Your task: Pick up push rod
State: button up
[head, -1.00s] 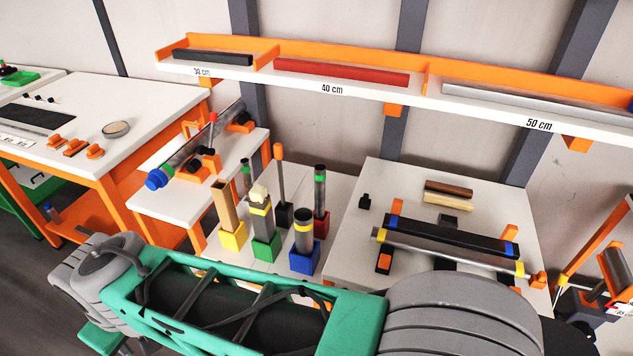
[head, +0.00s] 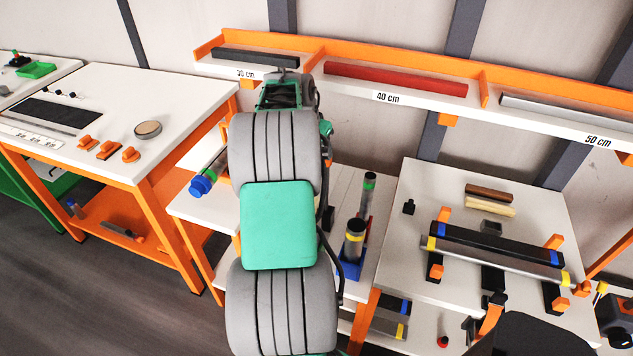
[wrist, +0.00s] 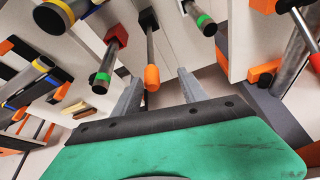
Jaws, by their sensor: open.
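The push rod, a thin rod with an orange handle (wrist: 152,78), stands in a dark holder among several tubes. In the wrist view the handle points toward my gripper (wrist: 160,80). My gripper is open and empty; its two grey fingers lie either side of the handle's end in the picture. I cannot tell whether the handle is between them in depth, and no contact shows.
A green-banded tube (head: 369,190) and a yellow-banded tube (head: 355,238) stand close by in holders. A shelf with a red bar (head: 395,80) runs behind. To the right, a white table (head: 420,190) carries long tubes on orange supports.

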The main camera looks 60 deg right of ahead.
aim_at(329, 166)
jog(key=shift+s+d+f+m, duration=0.2)
jog(key=shift+s+d+m, duration=0.1)
jog(key=shift+s+d, duration=0.55)
jog(key=shift+w+f+b, duration=0.3)
jog(key=shift+f+b, duration=0.25)
jog(key=shift+f, duration=0.05)
jog(key=x, duration=0.2)
jog(key=p+x, duration=0.1)
jog(key=x, duration=0.2)
jog(key=p+x, duration=0.1)
jog(key=x, duration=0.1)
jog(key=shift+s+a+f, duration=0.15)
jog(key=shift+s+f, duration=0.2)
jog(key=shift+f, duration=0.1)
grip_shut()
jog(key=shift+r, duration=0.1)
